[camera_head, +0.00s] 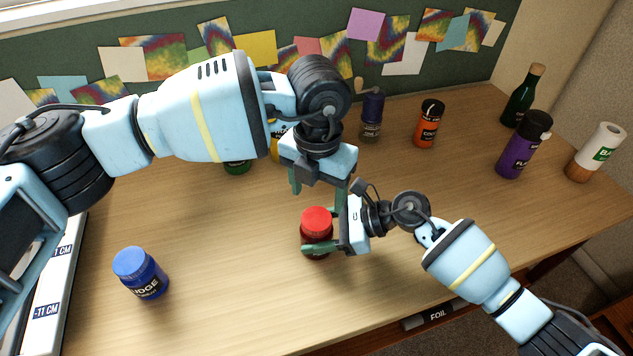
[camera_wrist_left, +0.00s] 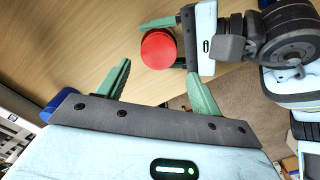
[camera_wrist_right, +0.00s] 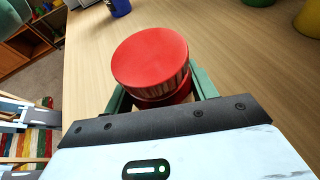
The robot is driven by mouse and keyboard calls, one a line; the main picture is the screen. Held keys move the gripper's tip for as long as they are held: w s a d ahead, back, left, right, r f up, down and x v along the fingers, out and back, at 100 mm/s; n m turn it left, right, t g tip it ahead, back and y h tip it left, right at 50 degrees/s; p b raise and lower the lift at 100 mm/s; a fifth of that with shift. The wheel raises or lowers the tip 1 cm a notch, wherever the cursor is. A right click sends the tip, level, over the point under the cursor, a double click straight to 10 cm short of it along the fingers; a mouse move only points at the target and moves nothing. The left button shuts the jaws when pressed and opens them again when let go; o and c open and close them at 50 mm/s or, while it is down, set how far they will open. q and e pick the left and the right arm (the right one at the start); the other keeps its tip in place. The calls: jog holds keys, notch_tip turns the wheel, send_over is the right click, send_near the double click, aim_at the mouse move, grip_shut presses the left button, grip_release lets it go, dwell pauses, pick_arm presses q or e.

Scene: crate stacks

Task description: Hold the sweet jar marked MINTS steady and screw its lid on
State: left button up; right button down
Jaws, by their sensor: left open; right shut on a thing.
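A jar with a red lid (camera_head: 317,218) stands on the desk; its label is hidden, so I cannot read MINTS. The red lid (camera_wrist_right: 150,58) sits on top of the jar's red body (camera_wrist_right: 165,98); I cannot tell how tightly. My right gripper (camera_head: 325,235) is shut on the jar's body below the lid, one finger on each side. My left gripper (camera_head: 318,188) is open and empty, pointing down, above and behind the jar. In the left wrist view the lid (camera_wrist_left: 158,49) lies beyond the open fingers (camera_wrist_left: 160,85), apart from them.
A blue FUDGE jar (camera_head: 142,275) stands at the front left. Spice bottles (camera_head: 428,124) and (camera_head: 371,116) stand at the back. A purple bottle (camera_head: 523,145), a green bottle (camera_head: 523,96) and a white bottle (camera_head: 596,152) stand at the right.

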aim_at(316, 218)
pick_arm(q)
jog(key=n, duration=0.6)
jog(key=shift+r+n, duration=0.3)
jog(key=shift+r, duration=0.05)
jog(key=n, duration=0.4)
jog(key=shift+r, duration=0.2)
jog(key=n, duration=0.3)
jog(key=shift+r, duration=0.15)
jog(key=shift+a, duration=0.1)
jog(key=shift+f, duration=4.05)
jog(key=shift+c, duration=0.5)
